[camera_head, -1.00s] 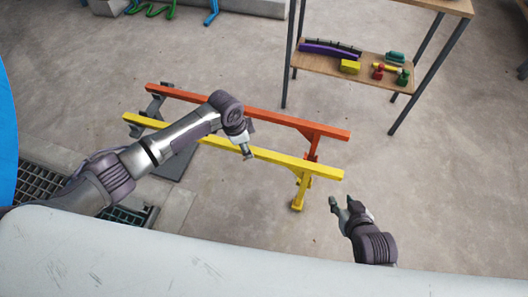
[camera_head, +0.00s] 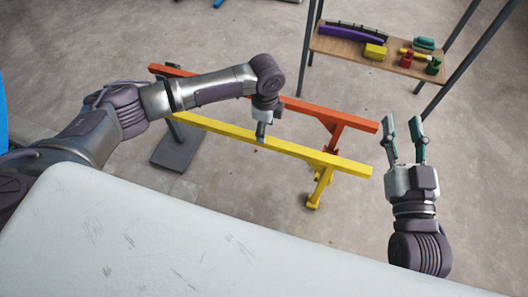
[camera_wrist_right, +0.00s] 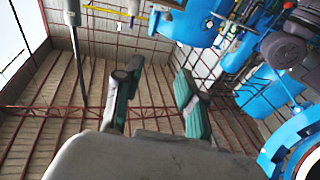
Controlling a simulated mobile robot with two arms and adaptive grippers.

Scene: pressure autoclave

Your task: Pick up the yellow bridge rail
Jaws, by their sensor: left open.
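The yellow bridge rail (camera_head: 315,157) is a long beam running from upper left to lower right in the head view, with a yellow leg under its right end. My left gripper (camera_head: 261,137) points down at the rail near its middle, its fingertips overlapping the rail in the picture. The fingers are open; whether they straddle or touch the rail cannot be told. My right gripper (camera_head: 404,138) is open and empty, right of the rail's right end. In the right wrist view its fingers (camera_wrist_right: 155,100) are spread with nothing between them.
An orange rail (camera_head: 335,117) runs parallel just behind the yellow one. A wooden shelf (camera_head: 345,46) with purple, yellow, red and green parts stands at the upper right. A pale surface (camera_head: 200,240) fills the foreground. Bare floor (camera_head: 480,200) lies at right.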

